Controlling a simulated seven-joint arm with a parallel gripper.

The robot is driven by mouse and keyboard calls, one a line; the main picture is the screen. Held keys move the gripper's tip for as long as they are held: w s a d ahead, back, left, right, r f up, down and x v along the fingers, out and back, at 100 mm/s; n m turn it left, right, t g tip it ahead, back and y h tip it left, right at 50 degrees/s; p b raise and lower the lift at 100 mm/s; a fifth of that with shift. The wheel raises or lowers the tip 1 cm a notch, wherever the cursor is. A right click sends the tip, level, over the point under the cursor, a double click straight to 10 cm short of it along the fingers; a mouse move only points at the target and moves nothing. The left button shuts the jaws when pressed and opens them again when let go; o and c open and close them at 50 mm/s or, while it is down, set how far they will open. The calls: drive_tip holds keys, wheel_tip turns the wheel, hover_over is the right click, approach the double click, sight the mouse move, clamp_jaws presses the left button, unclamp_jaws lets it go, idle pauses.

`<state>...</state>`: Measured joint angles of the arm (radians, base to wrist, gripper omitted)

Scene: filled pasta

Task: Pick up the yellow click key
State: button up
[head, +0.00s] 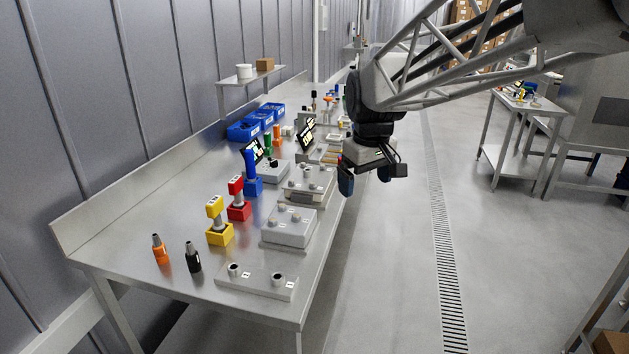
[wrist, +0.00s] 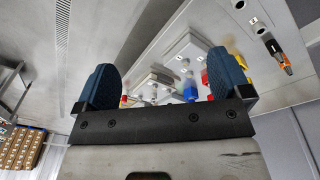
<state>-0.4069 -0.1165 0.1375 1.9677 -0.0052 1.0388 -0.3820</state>
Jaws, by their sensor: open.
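The yellow click key (head: 215,207) stands upright on the metal table in the head view, with a grey shaft going down into a yellow block (head: 220,235). A bit of yellow (wrist: 238,58) shows beside the right finger in the wrist view, partly hidden by it; I cannot tell whether it is the key or its block. My gripper (head: 366,178) hangs beyond the table's right edge, well to the right of the key and apart from it. In the wrist view my gripper (wrist: 165,80) has its two blue fingers wide apart, with nothing held between them.
A red key (head: 236,186) and a blue key (head: 250,166) stand in blocks behind the yellow one. Orange (head: 160,250) and black (head: 193,258) pieces stand in front. A grey plate with sockets (head: 256,281) and grey boxes (head: 289,227) lie to the right. Blue bins (head: 243,130) are farther back.

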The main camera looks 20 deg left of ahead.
drive_tip(key=w+a+f+n, duration=0.1)
drive_tip(key=w+a, duration=0.1)
drive_tip(key=a, duration=0.3)
drive_tip(key=w+a+f+n, duration=0.1)
drive_tip(key=w+a+n, duration=0.15)
drive_tip(key=a, duration=0.35)
drive_tip(key=n+g, duration=0.1)
drive_tip(key=n, duration=0.5)
hover_over(214, 200)
drive_tip(key=shift+m+h, duration=0.25)
drive_tip(key=shift+h, duration=0.05)
wheel_tip(214, 200, down, 10)
drive_tip(key=shift+a+r, duration=0.15)
drive_tip(key=shift+f, duration=1.3)
drive_tip(key=shift+f, duration=2.6)
